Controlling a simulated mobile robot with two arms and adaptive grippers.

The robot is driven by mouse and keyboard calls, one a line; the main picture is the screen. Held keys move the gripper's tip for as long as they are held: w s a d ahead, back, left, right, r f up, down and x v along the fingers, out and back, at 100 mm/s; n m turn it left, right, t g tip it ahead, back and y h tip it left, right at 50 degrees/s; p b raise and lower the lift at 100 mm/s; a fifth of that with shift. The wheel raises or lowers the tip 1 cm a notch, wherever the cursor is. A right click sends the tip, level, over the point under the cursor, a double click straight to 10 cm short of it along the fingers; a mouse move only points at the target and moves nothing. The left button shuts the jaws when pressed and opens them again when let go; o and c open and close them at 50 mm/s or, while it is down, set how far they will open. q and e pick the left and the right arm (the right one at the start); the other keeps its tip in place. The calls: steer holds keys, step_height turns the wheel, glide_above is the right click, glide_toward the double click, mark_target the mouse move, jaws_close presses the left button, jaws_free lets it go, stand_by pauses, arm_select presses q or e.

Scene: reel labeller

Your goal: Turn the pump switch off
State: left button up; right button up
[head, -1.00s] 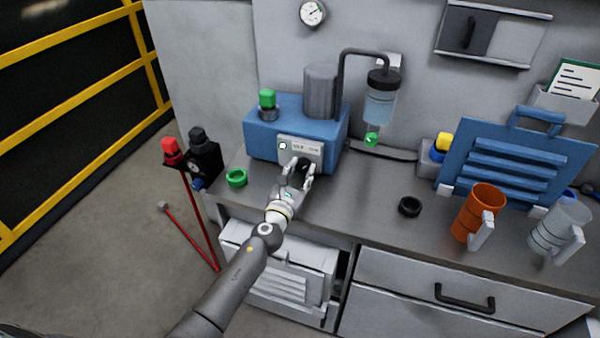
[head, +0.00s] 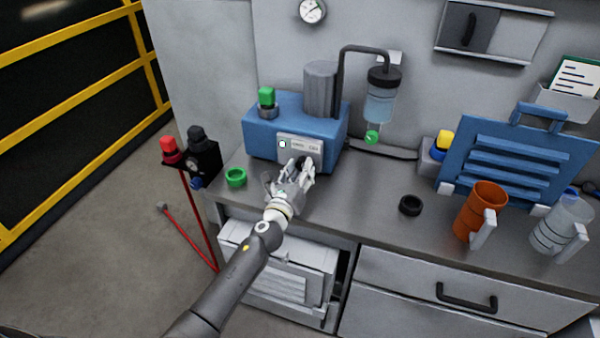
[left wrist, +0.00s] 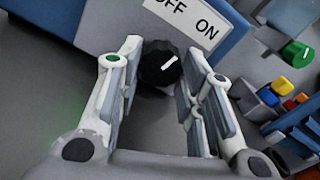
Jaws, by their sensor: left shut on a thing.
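The blue pump unit (head: 262,138) stands at the back left of the bench with a grey motor and a label plate (head: 313,147). The black switch knob (left wrist: 160,66) shows in the left wrist view below the OFF/ON label (left wrist: 188,20). Its white pointer line slants up and right, toward the ON side. My left gripper (head: 301,168) is at the pump's front, its fingers (left wrist: 163,82) on either side of the knob and shut on it. In the head view the fingers mostly hide the knob. My right gripper is not in view.
A green ring (head: 236,177) lies left of my left gripper and a black ring (head: 410,205) to the right. An orange mug (head: 482,208), a clear jug (head: 562,225) and a blue louvred panel (head: 515,160) stand on the right. The front middle of the bench is clear.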

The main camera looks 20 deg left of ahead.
arm_select(q)
steer(key=n+b, duration=0.1)
steer(key=n, duration=0.4)
steer(key=shift+d+n, duration=0.1)
steer(key=shift+n, duration=0.2)
steer(key=n, duration=0.5)
steer(key=shift+n, duration=0.4)
steer(key=o, duration=1)
steer(key=shift+r, duration=0.1)
steer(key=shift+s, duration=0.15)
steer(key=s, duration=1.1)
steer(key=shift+s+a, duration=0.2)
steer(key=shift+s, duration=0.15)
